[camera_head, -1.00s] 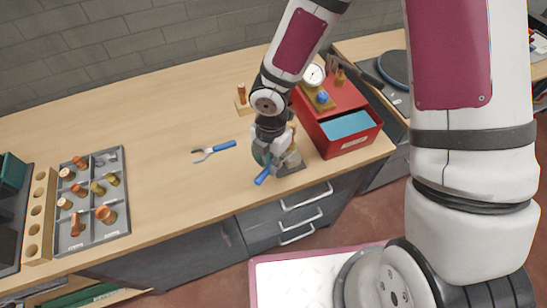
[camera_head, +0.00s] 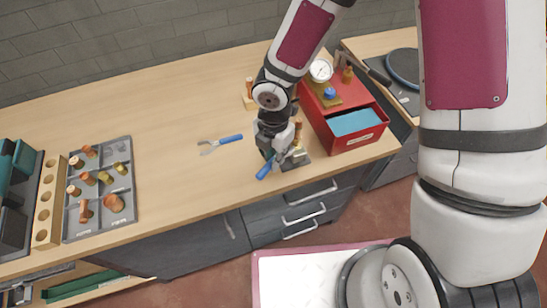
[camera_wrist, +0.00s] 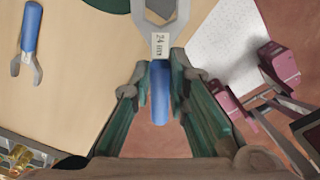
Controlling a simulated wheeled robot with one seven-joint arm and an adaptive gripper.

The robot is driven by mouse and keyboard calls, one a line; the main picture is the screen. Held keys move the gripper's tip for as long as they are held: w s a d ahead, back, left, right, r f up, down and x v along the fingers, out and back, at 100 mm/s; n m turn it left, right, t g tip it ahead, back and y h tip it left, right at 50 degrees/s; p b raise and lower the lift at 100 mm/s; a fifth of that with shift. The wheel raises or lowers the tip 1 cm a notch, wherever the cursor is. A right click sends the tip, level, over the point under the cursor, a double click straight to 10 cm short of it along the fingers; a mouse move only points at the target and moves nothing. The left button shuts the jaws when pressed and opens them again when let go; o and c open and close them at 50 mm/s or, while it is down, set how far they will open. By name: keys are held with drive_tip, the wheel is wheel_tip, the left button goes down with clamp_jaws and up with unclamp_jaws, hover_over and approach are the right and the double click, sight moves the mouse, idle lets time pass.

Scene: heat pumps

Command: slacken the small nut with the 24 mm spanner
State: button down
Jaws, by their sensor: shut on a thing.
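The 24 mm spanner (camera_wrist: 160,94) has a blue handle, a grey head and a "24 mm" label in the wrist view. My gripper (camera_wrist: 157,78) is shut on its handle between teal fingers. The spanner's head is cut by the top edge of that view. In the head view my gripper (camera_head: 271,150) is over the front of the bench, and the blue handle (camera_head: 265,170) sticks out toward the front edge. A grey fixture block (camera_head: 297,162) with a copper-coloured fitting stands just right of it. I cannot make out the small nut or whether the spanner touches it.
Another blue-handled spanner (camera_head: 230,138) lies on the bench to the left. A grey tray (camera_head: 128,195) of copper and brass fittings is at far left.

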wheel_tip(320, 180, up, 10)
drive_tip(key=p, duration=0.2)
drive_tip(key=shift+r, duration=0.25)
idle(0.9)
